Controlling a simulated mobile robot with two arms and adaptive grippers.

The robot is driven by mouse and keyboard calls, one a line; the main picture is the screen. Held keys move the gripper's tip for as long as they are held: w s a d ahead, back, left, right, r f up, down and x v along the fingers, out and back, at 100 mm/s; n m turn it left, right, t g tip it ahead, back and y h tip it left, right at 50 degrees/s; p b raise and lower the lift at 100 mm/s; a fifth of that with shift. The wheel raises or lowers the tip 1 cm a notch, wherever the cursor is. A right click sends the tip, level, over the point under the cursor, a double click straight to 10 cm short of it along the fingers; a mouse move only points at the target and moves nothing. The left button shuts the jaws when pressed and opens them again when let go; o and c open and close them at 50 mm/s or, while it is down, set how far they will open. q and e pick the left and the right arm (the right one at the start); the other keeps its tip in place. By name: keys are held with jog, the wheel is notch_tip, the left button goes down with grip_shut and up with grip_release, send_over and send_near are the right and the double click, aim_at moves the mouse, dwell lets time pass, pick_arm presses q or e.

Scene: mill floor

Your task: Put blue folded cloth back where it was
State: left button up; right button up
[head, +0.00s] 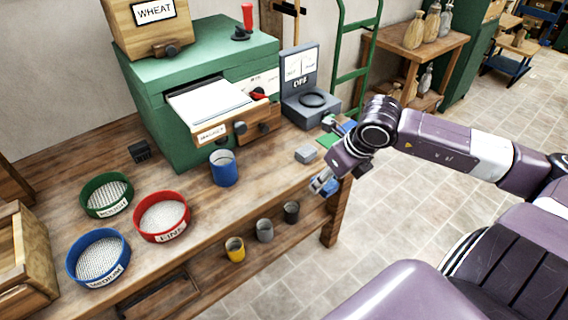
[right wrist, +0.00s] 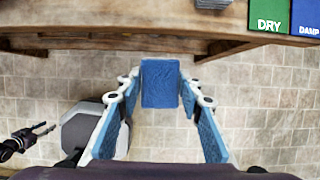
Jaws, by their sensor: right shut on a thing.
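The blue folded cloth (right wrist: 160,83) is held between the fingertips of my right gripper (right wrist: 161,88), seen in the right wrist view. The gripper is shut on it, with the cloth filling the gap between the blue finger pads. In the head view my right gripper (head: 323,186) hangs just off the right end of the workbench; the cloth there is hard to tell from the pads. In the right wrist view a dark two-pronged end, apparently my left gripper (right wrist: 38,132), shows small at the left; its opening is unclear.
A green DRY square (right wrist: 269,14) and a blue DAMP square (right wrist: 307,18) lie on the workbench (head: 275,180). A blue cup (head: 223,168), sieves and a green machine (head: 195,65) stand farther left. Cups sit on the lower shelf.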

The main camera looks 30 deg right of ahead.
jog(key=shift+w+a+r+p, duration=0.1)
jog(key=shift+w+a+p, duration=0.05)
jog(key=shift+w, duration=0.5)
jog(key=shift+w+a+p, duration=0.1)
jog(key=shift+w+p, duration=0.05)
jog(key=shift+w, duration=0.5)
jog(key=p, duration=0.4)
send_over(281, 169)
jog(key=s, duration=0.2)
notch_tip(281, 169, down, 2)
jog(key=shift+w+f+p, duration=0.15)
jog(key=shift+f+p, duration=0.05)
jog(key=shift+p, duration=0.2)
notch_tip(281, 169, down, 4)
jog(key=shift+r+p, duration=0.15)
jog(key=shift+p, duration=0.35)
jog(key=shift+w+f+p, duration=0.1)
jog(key=shift+f+p, duration=0.2)
jog(key=shift+w+f, duration=0.1)
jog(key=shift+f, duration=0.2)
